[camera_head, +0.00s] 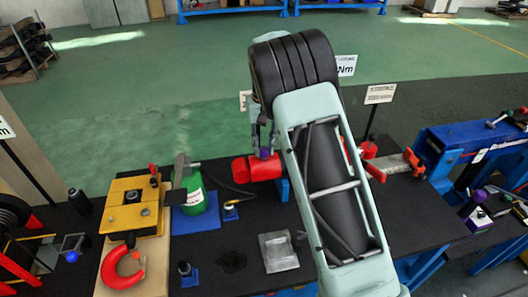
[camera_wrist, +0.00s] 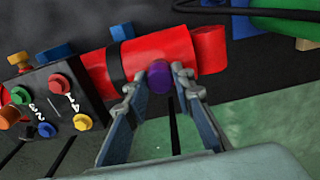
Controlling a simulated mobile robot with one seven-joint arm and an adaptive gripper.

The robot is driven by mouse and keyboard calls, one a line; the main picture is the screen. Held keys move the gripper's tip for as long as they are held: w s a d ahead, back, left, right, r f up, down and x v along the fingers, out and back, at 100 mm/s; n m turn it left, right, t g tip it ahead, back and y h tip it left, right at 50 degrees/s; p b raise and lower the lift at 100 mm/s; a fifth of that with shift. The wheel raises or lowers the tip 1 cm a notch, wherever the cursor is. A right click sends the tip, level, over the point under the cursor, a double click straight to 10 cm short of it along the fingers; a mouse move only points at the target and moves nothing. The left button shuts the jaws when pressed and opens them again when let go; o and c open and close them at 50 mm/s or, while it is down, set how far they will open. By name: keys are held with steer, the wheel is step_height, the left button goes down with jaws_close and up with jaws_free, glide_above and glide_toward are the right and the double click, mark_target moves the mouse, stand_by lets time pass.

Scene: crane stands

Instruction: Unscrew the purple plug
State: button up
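The purple plug (camera_wrist: 160,77) sits on the side of a red cylinder (camera_wrist: 185,53), facing my wrist camera. My gripper (camera_wrist: 160,82) has one fingertip close against each side of the plug and appears shut on it. In the head view my gripper (camera_head: 263,137) points down at the red cylinder (camera_head: 257,168). Only a small part of the purple plug (camera_head: 264,153) shows there below the fingers. My arm hides the right part of the cylinder in the head view.
In the wrist view, a dark block (camera_wrist: 55,92) with several coloured knobs stands left of the cylinder. In the head view, a green bottle (camera_head: 189,190) and a yellow clamp block (camera_head: 133,208) stand to the left. A blue beam (camera_head: 462,143) is at the right.

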jaws_close()
steer(key=shift+r, duration=0.15)
steer(key=n, duration=0.4)
steer(key=shift+w, duration=0.1)
steer(key=shift+n, duration=0.5)
steer(key=shift+r+n, duration=0.1)
steer(key=shift+n, duration=2.5)
